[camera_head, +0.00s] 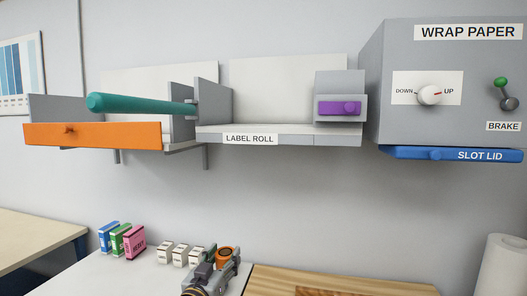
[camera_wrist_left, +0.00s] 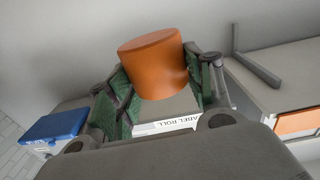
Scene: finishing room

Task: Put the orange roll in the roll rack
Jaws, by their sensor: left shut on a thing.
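The orange roll (camera_head: 225,253) is between the fingers of my left gripper (camera_head: 211,264) in the head view, low in the picture at the front of the worktop. The left wrist view shows the orange roll (camera_wrist_left: 153,62) between the two green-padded fingers of my left gripper (camera_wrist_left: 160,85), which is shut on it. The rack shelf on the wall, marked LABEL ROLL (camera_head: 250,139), is above and beyond the gripper. A teal rod (camera_head: 140,104) sticks out to the left from its grey upright plate. My right gripper is out of view.
An orange front panel with a knob (camera_head: 92,134) is left of the shelf. A purple-handled block (camera_head: 340,108) stands at the shelf's right end. The WRAP PAPER cabinet (camera_head: 450,75) has a blue slot lid (camera_head: 455,155) below. Small boxes (camera_head: 120,240) and a wooden board (camera_head: 330,282) are below.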

